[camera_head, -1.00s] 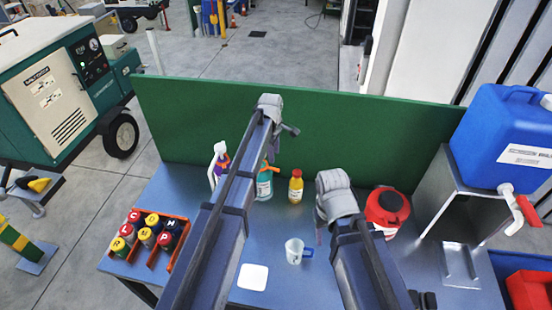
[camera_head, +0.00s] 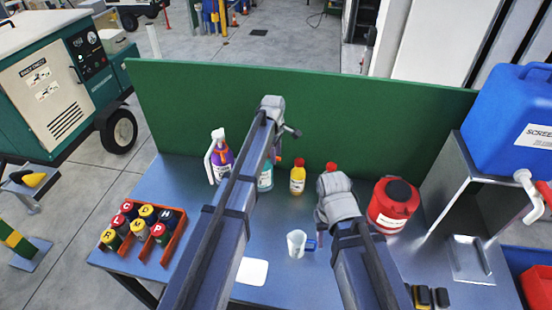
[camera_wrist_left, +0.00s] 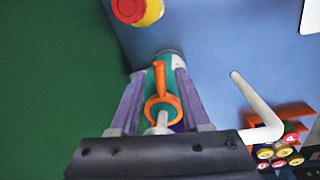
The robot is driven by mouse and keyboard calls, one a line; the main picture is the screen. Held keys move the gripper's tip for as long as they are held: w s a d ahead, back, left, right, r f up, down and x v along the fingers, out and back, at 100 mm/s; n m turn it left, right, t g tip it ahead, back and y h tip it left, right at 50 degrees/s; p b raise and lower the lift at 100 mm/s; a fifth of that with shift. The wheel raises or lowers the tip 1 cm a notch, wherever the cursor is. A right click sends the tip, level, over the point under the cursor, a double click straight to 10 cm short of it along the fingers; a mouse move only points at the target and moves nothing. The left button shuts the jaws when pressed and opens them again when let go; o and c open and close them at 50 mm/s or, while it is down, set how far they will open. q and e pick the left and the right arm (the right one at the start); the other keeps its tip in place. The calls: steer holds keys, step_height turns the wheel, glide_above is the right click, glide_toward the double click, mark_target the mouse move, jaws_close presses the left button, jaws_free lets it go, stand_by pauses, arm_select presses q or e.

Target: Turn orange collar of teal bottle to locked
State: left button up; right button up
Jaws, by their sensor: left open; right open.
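The teal bottle (camera_head: 265,181) stands on the blue bench, partly hidden behind my left arm in the head view. The left wrist view shows its orange collar (camera_wrist_left: 163,107) with a straight orange lever (camera_wrist_left: 160,78) and a pale nozzle (camera_wrist_left: 162,122). My left gripper (camera_wrist_left: 161,70) is open, with one purple finger on each side of the bottle and collar. I cannot tell whether the fingers touch it. The collar's lock marks are not readable. My right gripper (camera_head: 321,228) hangs over the bench right of the mug, its fingers mostly hidden by its wrist.
A purple spray bottle (camera_head: 222,158) stands left of the teal bottle, a yellow red-capped bottle (camera_head: 297,180) right of it. Also on the bench are a mug (camera_head: 296,243), a red can (camera_head: 391,207) and an orange rack (camera_head: 172,240) of cans. A green panel (camera_head: 200,100) closes the back.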

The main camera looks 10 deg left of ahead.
arm_select(q)
jaws_close()
stand_by(0.3)
stand_by(1.1)
